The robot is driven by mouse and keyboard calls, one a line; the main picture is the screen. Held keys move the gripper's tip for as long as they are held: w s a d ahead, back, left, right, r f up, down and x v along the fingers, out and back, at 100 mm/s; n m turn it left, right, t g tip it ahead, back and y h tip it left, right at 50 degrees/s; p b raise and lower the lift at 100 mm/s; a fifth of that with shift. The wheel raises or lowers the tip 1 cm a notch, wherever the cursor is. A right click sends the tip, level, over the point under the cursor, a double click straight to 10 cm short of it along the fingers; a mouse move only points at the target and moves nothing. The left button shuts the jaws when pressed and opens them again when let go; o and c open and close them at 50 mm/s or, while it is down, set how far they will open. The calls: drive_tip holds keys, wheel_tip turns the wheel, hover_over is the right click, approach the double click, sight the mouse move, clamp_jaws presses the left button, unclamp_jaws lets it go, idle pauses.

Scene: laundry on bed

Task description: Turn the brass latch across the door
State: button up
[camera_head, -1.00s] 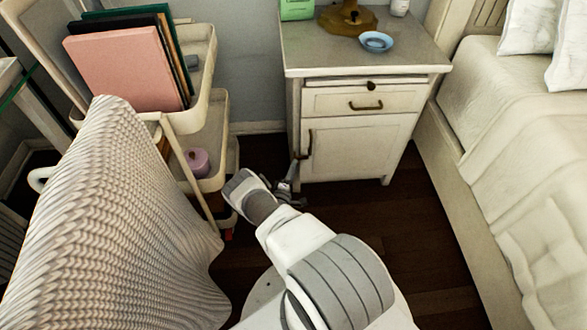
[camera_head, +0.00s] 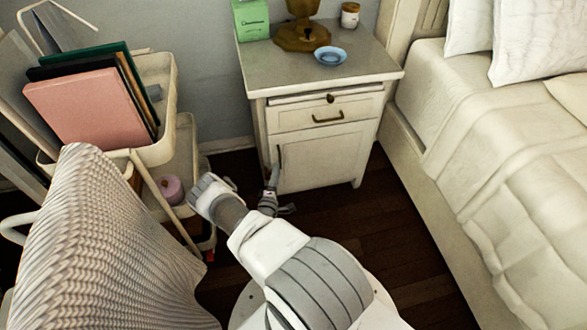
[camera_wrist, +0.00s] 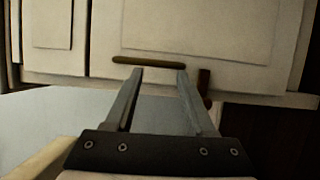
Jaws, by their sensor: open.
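The white nightstand door (camera_head: 325,157) is shut, and an upright brass bar, which looks like the latch (camera_head: 280,156), is at its left edge. In the wrist view the latch (camera_wrist: 148,61) lies sideways near the door's edge. My gripper (camera_head: 274,175) is low at the door's left side, partly hidden by my arm. In the wrist view my gripper (camera_wrist: 160,71) is open, with nothing between its fingers. Both fingertips appear just below the bar, spread along its length; contact cannot be told. A reddish-brown piece (camera_wrist: 204,85) shows beside the right finger.
A drawer (camera_head: 320,113) with a brass pull is above the door. A blue dish (camera_head: 331,56) and a brass lamp base (camera_head: 302,36) stand on top. A cart (camera_head: 165,150) and knitted cloth (camera_head: 95,250) crowd the left; the bed (camera_head: 480,170) is right.

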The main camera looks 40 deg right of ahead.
drive_tip(key=s+d+r+p, duration=0.2)
drive_tip(key=s+d+r, duration=0.1)
drive_tip(key=s, duration=0.3)
drive_tip(key=shift+s+d+r, duration=0.2)
drive_tip(key=shift+s+r, duration=0.05)
drive_tip(key=shift+r, duration=0.2)
drive_tip(key=shift+s, duration=0.15)
